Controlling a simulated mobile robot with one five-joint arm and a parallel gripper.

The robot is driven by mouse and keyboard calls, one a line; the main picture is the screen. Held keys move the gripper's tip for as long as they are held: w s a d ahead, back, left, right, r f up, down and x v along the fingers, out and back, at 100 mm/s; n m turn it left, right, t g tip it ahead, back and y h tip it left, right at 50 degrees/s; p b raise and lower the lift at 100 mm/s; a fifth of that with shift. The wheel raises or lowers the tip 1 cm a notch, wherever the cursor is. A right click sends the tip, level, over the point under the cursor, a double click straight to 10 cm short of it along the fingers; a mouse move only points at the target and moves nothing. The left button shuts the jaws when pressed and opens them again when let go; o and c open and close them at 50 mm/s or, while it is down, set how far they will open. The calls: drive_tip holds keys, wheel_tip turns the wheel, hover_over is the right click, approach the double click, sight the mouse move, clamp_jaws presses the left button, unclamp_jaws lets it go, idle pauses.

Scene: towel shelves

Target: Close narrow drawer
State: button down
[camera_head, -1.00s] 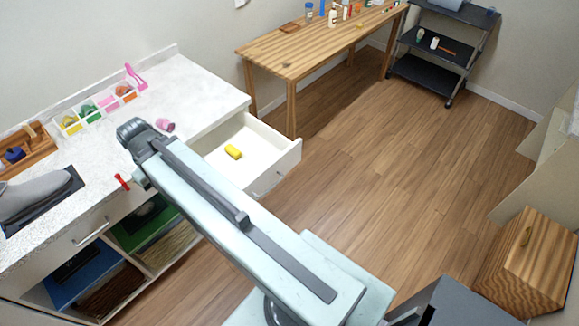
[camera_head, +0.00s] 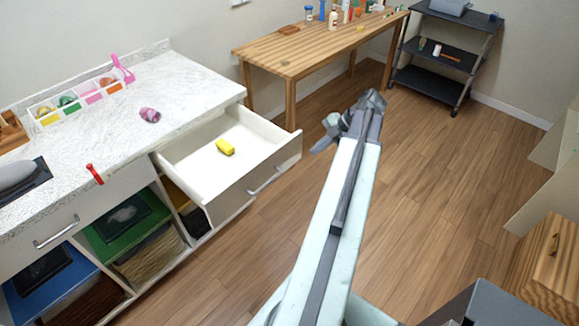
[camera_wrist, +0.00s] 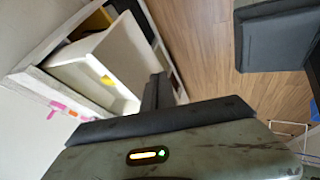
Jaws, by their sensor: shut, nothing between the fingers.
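The narrow drawer (camera_head: 250,186) is pulled out of the white counter. It is white with a metal bar handle (camera_head: 264,180) on its front. A yellow object (camera_head: 225,147) lies inside it. The open drawer also shows in the wrist view (camera_wrist: 90,57), with the yellow object (camera_wrist: 107,81) in it. My gripper (camera_head: 322,138) is shut and empty, to the right of the drawer front in the head view. In the wrist view the dark gripper fingers (camera_wrist: 155,88) overlap the drawer front's edge; I cannot tell whether they touch it.
The speckled counter (camera_head: 130,100) holds a pink-purple roll (camera_head: 150,115) and a divided tray (camera_head: 85,103). A wooden table (camera_head: 300,55) with bottles stands behind. A black shelf cart (camera_head: 445,50) stands at the back right. The wooden floor (camera_head: 440,170) right of my arm is clear.

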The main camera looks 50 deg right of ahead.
drive_tip(key=b, duration=0.9)
approach(282, 166)
wheel_tip(282, 166, down, 4)
drive_tip(key=s+a, duration=0.2)
drive_tip(key=shift+w+d+p, duration=0.15)
drive_tip(key=shift+w+p, duration=0.15)
drive_tip(key=shift+w, duration=0.75)
drive_tip(key=shift+w+d+p, duration=0.2)
drive_tip(key=shift+w+p, duration=0.05)
drive_tip(key=shift+w, duration=0.85)
